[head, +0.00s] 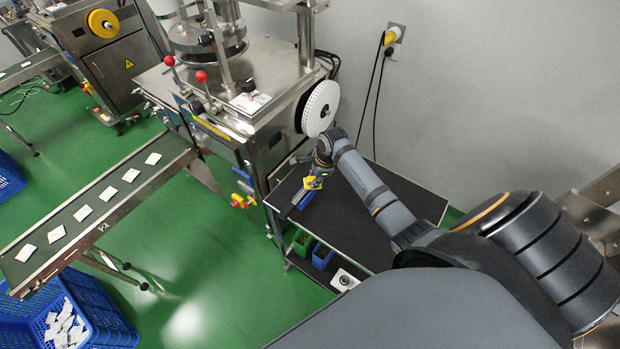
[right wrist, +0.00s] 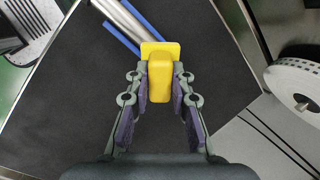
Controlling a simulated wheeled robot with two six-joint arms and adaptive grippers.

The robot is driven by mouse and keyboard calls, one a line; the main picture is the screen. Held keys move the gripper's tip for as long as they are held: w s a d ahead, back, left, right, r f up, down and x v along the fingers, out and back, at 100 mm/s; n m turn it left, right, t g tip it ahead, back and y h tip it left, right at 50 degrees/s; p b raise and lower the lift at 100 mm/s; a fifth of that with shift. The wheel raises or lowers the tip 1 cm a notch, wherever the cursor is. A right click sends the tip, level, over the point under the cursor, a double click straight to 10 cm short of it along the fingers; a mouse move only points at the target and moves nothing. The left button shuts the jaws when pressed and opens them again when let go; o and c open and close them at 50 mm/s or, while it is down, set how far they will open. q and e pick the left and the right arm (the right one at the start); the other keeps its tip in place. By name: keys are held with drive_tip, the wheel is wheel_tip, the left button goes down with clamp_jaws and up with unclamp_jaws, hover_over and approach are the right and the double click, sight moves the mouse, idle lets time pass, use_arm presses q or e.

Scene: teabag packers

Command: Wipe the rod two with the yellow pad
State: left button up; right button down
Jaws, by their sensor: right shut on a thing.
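My right gripper (head: 312,176) is over the dark tabletop beside the machine and is shut on the yellow pad (head: 315,183). In the right wrist view the pad (right wrist: 161,80) is squeezed between the two fingers (right wrist: 160,88). Silver metal rods (right wrist: 122,18) lie between blue strips (right wrist: 121,38) just beyond the pad. I cannot tell which is rod two, nor whether the pad touches a rod. The blue piece (head: 306,201) also shows below the gripper in the head view. My left gripper is not in view.
The dark tabletop (head: 345,225) is mostly bare, against the grey wall. The steel machine with a white wheel (head: 321,108) stands close to the left. Green (head: 302,242) and blue (head: 322,257) bins sit on the lower shelf. A conveyor (head: 100,213) with teabags is farther left.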

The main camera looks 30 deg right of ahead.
drive_tip(key=shift+w+d, duration=0.15)
drive_tip(key=shift+d, duration=0.35)
drive_tip(key=shift+a, duration=0.1)
wheel_tip(320, 180, up, 2)
drive_tip(key=p, duration=0.3)
drive_tip(key=shift+r, duration=0.25)
drive_tip(key=shift+s+d+r, duration=0.15)
drive_tip(key=shift+s+d, duration=0.05)
drive_tip(key=shift+s, duration=0.1)
drive_tip(key=shift+v, duration=1.55)
drive_tip(key=shift+r, duration=0.1)
drive_tip(key=shift+v, duration=1.45)
drive_tip(key=shift+s, duration=0.1)
